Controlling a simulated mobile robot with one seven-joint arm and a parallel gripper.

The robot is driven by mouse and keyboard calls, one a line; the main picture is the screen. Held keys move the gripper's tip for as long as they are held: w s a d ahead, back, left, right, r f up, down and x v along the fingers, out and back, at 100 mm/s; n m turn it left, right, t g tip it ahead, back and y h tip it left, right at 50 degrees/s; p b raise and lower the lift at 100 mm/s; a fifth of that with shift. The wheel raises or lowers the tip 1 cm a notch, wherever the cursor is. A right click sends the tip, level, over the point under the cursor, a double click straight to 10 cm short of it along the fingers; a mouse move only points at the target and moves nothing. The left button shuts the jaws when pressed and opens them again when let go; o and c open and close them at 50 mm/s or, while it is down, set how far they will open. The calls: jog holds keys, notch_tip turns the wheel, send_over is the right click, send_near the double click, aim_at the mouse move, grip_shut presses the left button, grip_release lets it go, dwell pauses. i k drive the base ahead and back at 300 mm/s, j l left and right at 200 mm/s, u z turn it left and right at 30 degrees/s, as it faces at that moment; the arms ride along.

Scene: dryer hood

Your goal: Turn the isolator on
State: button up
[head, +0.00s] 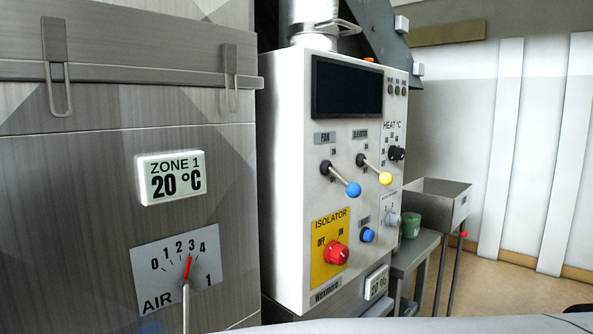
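The isolator is a red rotary knob (336,254) on a yellow plate (322,275), low on the front of a white control box (285,150). The plate reads ISOLATOR, with OFF to the left of the knob and ON above it. The knob's marking is too small for me to tell surely which way it points. Nothing touches the knob. My gripper is not in view. A pale smooth surface along the bottom edge looks like part of my arm.
Above the isolator, a blue-tipped fan lever (353,189) and a yellow-tipped elevator lever (385,178) stick out. A blue button (367,235) sits to the right. A metal cabinet (70,230) with an air dial fills the left. A steel table (412,250) stands at the right.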

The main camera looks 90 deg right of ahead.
aim_at(335, 253)
jog(key=z, duration=2.7)
jog(key=k+l+u, duration=0.1)
jog(key=k, duration=0.25)
jog(key=k+l+u, duration=0.1)
jog(key=k+l, duration=0.15)
jog(key=i, duration=0.45)
